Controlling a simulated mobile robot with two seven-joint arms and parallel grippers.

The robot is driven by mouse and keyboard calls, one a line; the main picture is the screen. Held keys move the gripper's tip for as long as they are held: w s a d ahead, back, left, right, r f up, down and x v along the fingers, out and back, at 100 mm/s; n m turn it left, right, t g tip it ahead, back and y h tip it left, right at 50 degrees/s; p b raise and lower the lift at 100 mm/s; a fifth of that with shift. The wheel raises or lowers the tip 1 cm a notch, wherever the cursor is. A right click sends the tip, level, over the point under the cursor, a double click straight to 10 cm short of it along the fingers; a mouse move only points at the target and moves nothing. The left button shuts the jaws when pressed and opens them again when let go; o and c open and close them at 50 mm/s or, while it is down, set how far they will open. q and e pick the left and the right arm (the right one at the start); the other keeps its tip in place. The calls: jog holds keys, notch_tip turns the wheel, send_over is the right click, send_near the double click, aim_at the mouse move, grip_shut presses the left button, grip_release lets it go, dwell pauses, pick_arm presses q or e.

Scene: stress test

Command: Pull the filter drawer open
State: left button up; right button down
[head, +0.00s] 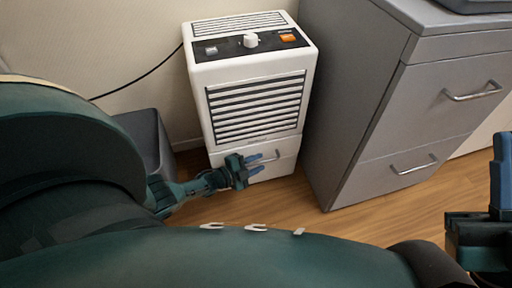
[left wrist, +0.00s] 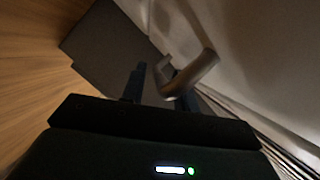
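The white appliance (head: 254,85) stands on the floor by the wall. Its filter drawer (head: 285,167) is the bottom front panel, which looks flush with the body. The drawer's bar handle (head: 277,155) is partly hidden by my left gripper (head: 259,164). That gripper is in front of the drawer with its blue fingers apart. In the left wrist view the handle (left wrist: 199,73) lies close to the fingers, partly between them and overlapping the right finger; contact cannot be told. My right gripper (head: 490,205) is at the right edge, partly cut off, so its opening is unclear.
A grey cabinet (head: 385,110) with bar-handled drawers stands right of the appliance. A dark grey bin (head: 148,138) stands at its left. A black cable (head: 140,76) runs along the wall. Wooden floor (head: 290,207) is clear in front.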

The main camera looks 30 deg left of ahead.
pick_arm(q)
grip_shut()
dwell(0.3)
